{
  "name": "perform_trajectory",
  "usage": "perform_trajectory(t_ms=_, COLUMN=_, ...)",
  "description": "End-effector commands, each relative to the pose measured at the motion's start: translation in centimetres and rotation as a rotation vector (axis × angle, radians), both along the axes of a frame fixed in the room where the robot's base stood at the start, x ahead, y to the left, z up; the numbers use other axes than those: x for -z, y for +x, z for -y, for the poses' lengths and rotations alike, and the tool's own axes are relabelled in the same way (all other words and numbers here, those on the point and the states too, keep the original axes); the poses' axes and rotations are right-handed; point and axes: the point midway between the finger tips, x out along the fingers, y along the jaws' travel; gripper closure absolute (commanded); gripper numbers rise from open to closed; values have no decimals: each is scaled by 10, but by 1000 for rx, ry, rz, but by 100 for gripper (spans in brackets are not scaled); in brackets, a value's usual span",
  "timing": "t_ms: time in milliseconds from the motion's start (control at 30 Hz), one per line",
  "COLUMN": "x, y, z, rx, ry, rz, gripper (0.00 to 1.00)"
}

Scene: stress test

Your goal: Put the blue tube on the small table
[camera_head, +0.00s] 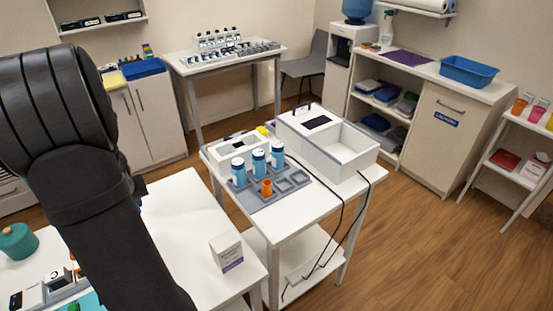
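My dark arm fills the left foreground, but my gripper is out of view. Three blue cylinders with white caps, the left (239,177), middle (259,166) and right (277,158), stand upright in a grey rack. I cannot tell whether one of them is the task's blue tube. The rack is on a small white table (290,223) with a lower shelf, near the middle. Another white table (190,225) stands in front of it to the left, partly hidden by my arm.
An orange cup (267,188) sits in the rack (262,201). A white open-topped device (330,150) and black cables take up the right of the small table. A small white box (227,251) stands on the front table, with bare top behind it. Wooden floor lies right.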

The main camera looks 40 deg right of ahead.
Motion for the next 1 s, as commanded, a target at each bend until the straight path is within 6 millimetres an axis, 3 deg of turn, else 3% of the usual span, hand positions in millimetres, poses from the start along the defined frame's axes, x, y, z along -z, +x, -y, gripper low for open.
perform_trajectory(t_ms=33, x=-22, y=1, z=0, rx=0, ry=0, rz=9, gripper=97)
perform_trajectory(t_ms=200, x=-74, y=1, z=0, rx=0, ry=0, rz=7, gripper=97)
perform_trajectory(t_ms=533, x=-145, y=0, z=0, rx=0, ry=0, rz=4, gripper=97)
perform_trajectory(t_ms=767, x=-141, y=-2, z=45, rx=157, ry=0, rz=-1, gripper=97)
perform_trajectory(t_ms=867, x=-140, y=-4, z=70, rx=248, ry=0, rz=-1, gripper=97)
perform_trajectory(t_ms=1000, x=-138, y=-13, z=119, rx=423, ry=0, rz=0, gripper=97)
